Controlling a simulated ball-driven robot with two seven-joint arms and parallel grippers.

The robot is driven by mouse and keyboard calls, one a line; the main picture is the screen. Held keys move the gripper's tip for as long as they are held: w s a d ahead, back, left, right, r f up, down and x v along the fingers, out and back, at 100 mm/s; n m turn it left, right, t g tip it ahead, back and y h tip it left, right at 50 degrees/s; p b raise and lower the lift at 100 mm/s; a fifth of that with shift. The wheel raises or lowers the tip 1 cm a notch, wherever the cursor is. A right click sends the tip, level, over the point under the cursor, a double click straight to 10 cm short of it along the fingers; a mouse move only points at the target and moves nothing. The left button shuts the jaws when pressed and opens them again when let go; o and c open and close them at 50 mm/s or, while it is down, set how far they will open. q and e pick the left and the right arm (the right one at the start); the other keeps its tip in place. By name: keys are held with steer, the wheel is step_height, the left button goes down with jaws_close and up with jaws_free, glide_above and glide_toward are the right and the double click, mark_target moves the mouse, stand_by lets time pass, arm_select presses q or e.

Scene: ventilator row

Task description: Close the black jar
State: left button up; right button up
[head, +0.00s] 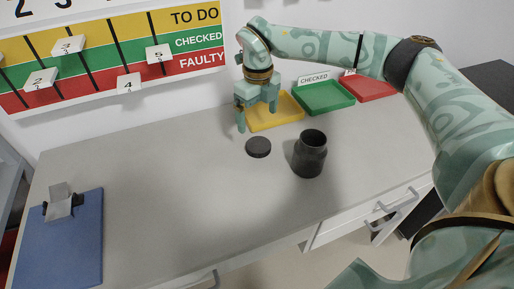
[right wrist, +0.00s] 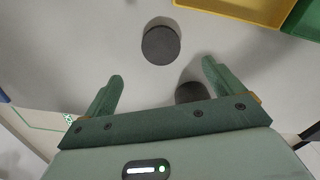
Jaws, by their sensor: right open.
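The black jar (head: 309,155) stands upright and open on the grey table. Its round black lid (head: 258,147) lies flat on the table to the left of the jar, apart from it. In the right wrist view the lid (right wrist: 160,44) lies beyond the spread fingers (right wrist: 160,80), and the jar (right wrist: 192,92) is partly hidden by the gripper's body and right finger. My left gripper is not in view.
Yellow (head: 274,113), green (head: 323,97) and red (head: 369,87) trays stand along the back. A blue clipboard (head: 60,240) lies at the front left. A board with number tags (head: 110,50) hangs on the wall.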

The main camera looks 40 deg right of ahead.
steer(key=b, duration=0.1)
glide_above(258, 144)
step_height(258, 144, down, 5)
steer(key=shift+a+f, duration=0.1)
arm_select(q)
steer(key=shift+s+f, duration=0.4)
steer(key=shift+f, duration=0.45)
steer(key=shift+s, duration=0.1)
arm_select(e)
steer(key=shift+f+b, duration=0.15)
steer(key=shift+b, duration=0.15)
step_height(258, 144, down, 5)
steer(key=b, duration=0.2)
steer(key=shift+b, duration=0.3)
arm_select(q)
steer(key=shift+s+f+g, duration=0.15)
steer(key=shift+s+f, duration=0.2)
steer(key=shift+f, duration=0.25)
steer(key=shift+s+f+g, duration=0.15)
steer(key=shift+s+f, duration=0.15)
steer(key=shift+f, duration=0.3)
arm_select(e)
steer(key=shift+s, duration=0.1)
steer(key=c, duration=1.1)
steer(key=shift+r, duration=0.25)
